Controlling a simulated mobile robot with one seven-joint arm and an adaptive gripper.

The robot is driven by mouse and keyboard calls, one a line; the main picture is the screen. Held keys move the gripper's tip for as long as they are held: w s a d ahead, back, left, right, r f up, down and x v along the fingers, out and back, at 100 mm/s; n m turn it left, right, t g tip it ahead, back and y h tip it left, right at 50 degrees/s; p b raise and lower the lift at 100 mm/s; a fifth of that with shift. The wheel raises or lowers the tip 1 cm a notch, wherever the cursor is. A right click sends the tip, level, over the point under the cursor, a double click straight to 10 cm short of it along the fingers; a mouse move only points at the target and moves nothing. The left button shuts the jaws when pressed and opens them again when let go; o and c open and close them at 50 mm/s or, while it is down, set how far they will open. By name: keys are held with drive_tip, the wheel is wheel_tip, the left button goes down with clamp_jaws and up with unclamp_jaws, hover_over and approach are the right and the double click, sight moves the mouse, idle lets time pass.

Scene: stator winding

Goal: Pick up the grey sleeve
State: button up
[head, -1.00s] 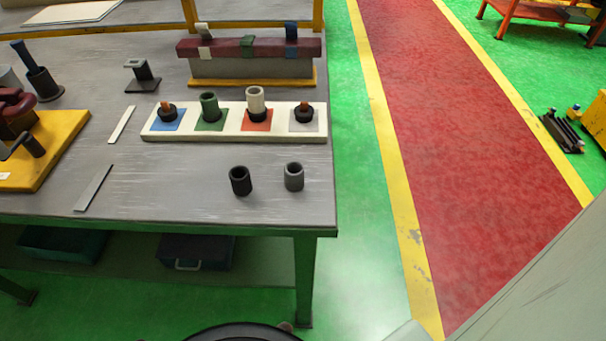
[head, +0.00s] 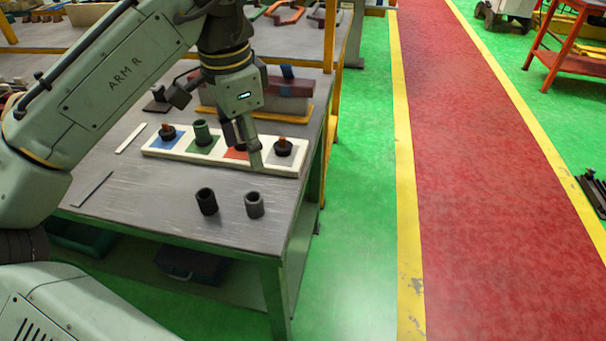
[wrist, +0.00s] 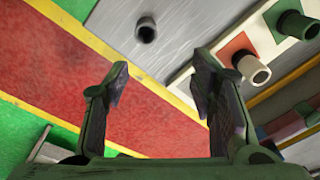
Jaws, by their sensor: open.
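The grey sleeve (head: 254,205) stands upright on the table near its front right corner. The black sleeve (head: 206,201) stands upright just left of it. My gripper (head: 245,152) is above the table, behind the grey sleeve and over the right part of the white board in the head view. It is apart from the sleeve. In the wrist view its two fingers (wrist: 160,72) are spread with nothing between them. One dark sleeve, which looks like the grey one (wrist: 146,30), stands beyond the fingertips there.
The white board (head: 165,149) has coloured squares with a green sleeve (head: 202,133) on it. A pale sleeve (wrist: 252,68) on the red square shows in the wrist view; my gripper hides it in the head view. Flat strips (head: 92,190) lie at left. The table front is clear around the sleeves.

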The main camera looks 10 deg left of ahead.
sight(253, 197)
drive_tip(key=shift+g, duration=0.5)
drive_tip(key=shift+s+d+f+p, duration=0.1)
drive_tip(key=shift+s+f+p, duration=0.15)
drive_tip(key=shift+f, duration=1.6)
drive_tip(key=shift+s+f+p, duration=0.25)
drive_tip(key=shift+f+p, duration=0.05)
drive_tip(key=shift+f, duration=1.6)
drive_tip(key=shift+s+d+f+p, duration=0.1)
drive_tip(key=shift+s+f+p, duration=0.15)
drive_tip(key=shift+f, duration=1.6)
drive_tip(key=shift+c, duration=0.5)
drive_tip(key=c, duration=0.8)
drive_tip(key=shift+c, duration=0.3)
drive_tip(key=shift+r, duration=0.1)
